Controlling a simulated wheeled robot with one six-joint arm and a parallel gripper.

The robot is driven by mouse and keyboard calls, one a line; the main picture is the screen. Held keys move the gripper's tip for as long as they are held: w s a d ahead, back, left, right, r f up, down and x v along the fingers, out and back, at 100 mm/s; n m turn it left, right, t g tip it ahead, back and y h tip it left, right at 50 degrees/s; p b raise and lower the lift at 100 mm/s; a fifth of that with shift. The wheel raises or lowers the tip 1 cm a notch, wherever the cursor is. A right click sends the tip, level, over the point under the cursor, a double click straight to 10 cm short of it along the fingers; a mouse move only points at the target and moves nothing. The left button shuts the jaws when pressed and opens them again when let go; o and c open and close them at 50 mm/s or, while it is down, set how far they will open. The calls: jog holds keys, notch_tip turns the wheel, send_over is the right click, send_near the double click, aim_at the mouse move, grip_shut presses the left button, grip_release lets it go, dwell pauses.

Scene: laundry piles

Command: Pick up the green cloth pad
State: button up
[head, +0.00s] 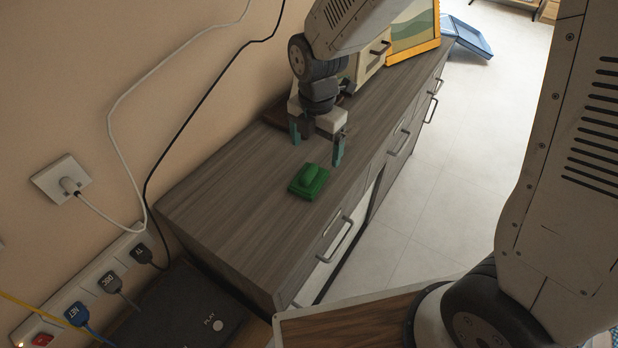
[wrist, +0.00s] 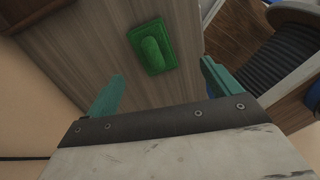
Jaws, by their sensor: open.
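The green cloth pad (head: 308,181) lies on the grey wood-grain cabinet top, near its front edge. It is a flat rectangle with a rounded raised part on top. In the wrist view the pad (wrist: 153,47) lies ahead of the fingertips, roughly between their lines. My gripper (head: 318,146) is open, with teal fingers spread and nothing between them. It hangs over the cabinet top, just behind the pad in the head view and apart from it. In the wrist view my gripper (wrist: 163,85) shows both fingers, one on each side.
The cabinet top (head: 240,210) is clear around the pad. A yellow-framed picture (head: 413,47) and a cream box with a dark handle (head: 372,58) stand farther back. A dark set-top box (head: 185,310) and cables are at lower left. Drawer handles (head: 335,240) stick out in front.

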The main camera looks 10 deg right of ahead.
aim_at(309, 170)
jog(key=f, duration=0.1)
jog(key=a+f+n, duration=0.1)
jog(key=f+n, duration=0.1)
jog(key=shift+w+a, duration=0.2)
jog(key=shift+w, duration=0.15)
notch_tip(309, 170, down, 7)
jog(key=c, duration=1.1)
